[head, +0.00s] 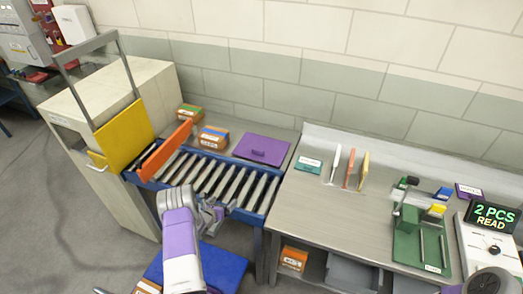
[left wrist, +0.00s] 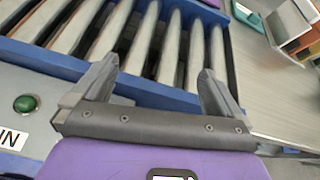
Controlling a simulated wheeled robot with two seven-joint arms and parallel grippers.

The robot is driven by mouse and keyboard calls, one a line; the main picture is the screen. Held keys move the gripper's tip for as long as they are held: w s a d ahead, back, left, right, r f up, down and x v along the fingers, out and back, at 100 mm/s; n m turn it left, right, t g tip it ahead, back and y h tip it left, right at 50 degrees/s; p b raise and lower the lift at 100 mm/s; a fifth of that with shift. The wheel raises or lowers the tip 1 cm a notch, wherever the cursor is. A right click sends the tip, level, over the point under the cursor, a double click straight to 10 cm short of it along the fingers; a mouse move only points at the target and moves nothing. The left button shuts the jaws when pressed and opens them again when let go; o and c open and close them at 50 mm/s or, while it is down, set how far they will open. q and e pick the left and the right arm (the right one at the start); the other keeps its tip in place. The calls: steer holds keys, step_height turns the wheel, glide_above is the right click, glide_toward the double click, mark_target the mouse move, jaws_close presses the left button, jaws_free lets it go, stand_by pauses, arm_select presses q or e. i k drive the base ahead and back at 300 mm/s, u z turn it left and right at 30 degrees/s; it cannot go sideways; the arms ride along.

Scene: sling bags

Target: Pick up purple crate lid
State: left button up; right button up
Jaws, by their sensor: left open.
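The purple crate lid (head: 262,149) lies flat behind the roller conveyor, near the wall, with a small dark handle-like mark on it. My left gripper (head: 214,214) is over the front edge of the conveyor, in front of the lid and apart from it. In the left wrist view my left gripper (left wrist: 156,72) is open, with only rollers and the blue rail between and beyond its fingers. My right gripper is not in view; only a grey part of my right arm shows at the bottom right.
The blue-railed roller conveyor (head: 265,208) joins a steel bench (head: 330,218) on the right. An orange flap (head: 165,150) and yellow panel (head: 125,135) stand at its left end. Small boxes (head: 213,137) sit behind it. A green fixture (head: 420,245) stands on the bench.

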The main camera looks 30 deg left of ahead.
mark_target(270, 151)
steer(key=i, duration=1)
